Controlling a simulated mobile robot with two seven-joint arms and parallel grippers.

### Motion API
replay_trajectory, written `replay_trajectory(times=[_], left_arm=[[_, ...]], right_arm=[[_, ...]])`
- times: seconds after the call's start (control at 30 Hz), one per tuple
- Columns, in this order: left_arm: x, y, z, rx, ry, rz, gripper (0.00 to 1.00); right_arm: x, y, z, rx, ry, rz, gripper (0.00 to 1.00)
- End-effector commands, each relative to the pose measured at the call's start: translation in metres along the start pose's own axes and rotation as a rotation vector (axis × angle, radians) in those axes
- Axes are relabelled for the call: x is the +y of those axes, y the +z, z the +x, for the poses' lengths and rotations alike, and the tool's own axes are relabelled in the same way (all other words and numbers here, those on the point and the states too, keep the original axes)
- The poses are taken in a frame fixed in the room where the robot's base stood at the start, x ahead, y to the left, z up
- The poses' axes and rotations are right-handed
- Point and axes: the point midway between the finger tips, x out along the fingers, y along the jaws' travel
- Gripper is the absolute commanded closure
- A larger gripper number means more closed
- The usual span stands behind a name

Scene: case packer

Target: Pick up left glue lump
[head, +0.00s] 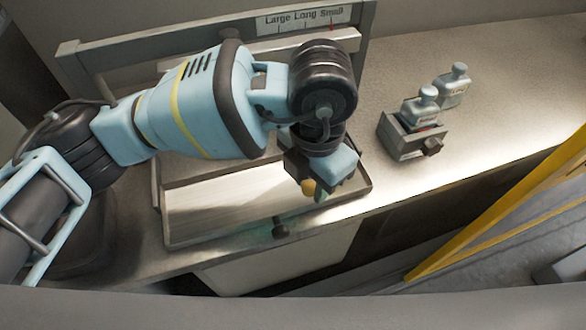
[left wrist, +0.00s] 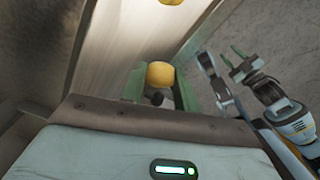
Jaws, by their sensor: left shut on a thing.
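My left gripper (head: 314,190) is over the right end of the shallow tray (head: 215,235). It is shut on a small yellow glue lump (head: 308,187). In the left wrist view this lump (left wrist: 160,74) sits between the green fingers of my left gripper (left wrist: 158,88). Another yellow lump (left wrist: 171,2) shows at the top edge of that view, cut off by the frame. My right gripper (left wrist: 238,60) is in the left wrist view at the right, with its fingers apart and nothing visible between them.
A sign (head: 304,17) reading Large, Long, Small is on the rack behind. A yellow rail (head: 500,212) is at lower right. The far right counter is clear.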

Motion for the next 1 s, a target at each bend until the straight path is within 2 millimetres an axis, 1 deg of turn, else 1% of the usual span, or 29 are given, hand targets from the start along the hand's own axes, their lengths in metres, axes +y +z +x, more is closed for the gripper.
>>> replay_trajectory(times=[0.03, 0.2, 0.3, 0.4, 0.5, 0.63, 1.0], left_arm=[[-0.016, 0.001, 0.000, 0.000, -0.002, 0.009, 0.91], [-0.060, 0.006, -0.004, 0.000, -0.001, 0.008, 0.91], [-0.080, 0.008, -0.006, 0.000, 0.000, 0.005, 0.91], [-0.095, 0.009, -0.008, 0.000, 0.000, 0.004, 0.91], [-0.105, 0.010, -0.009, 0.001, 0.000, 0.002, 0.91], [-0.113, 0.011, -0.010, 0.001, 0.000, 0.000, 0.91], [-0.115, 0.011, -0.011, 0.000, 0.001, -0.001, 0.91]], right_arm=[[0.000, 0.003, 0.001, -0.005, -0.001, 0.001, 0.64], [-0.001, 0.010, 0.003, -0.016, -0.002, 0.003, 0.64], [-0.001, 0.013, 0.003, -0.021, -0.002, 0.004, 0.64], [-0.002, 0.015, 0.004, -0.024, -0.003, 0.005, 0.64], [-0.002, 0.016, 0.004, -0.027, -0.003, 0.006, 0.64], [-0.002, 0.017, 0.004, -0.029, -0.003, 0.007, 0.64], [-0.002, 0.017, 0.004, -0.028, -0.004, 0.007, 0.64]])
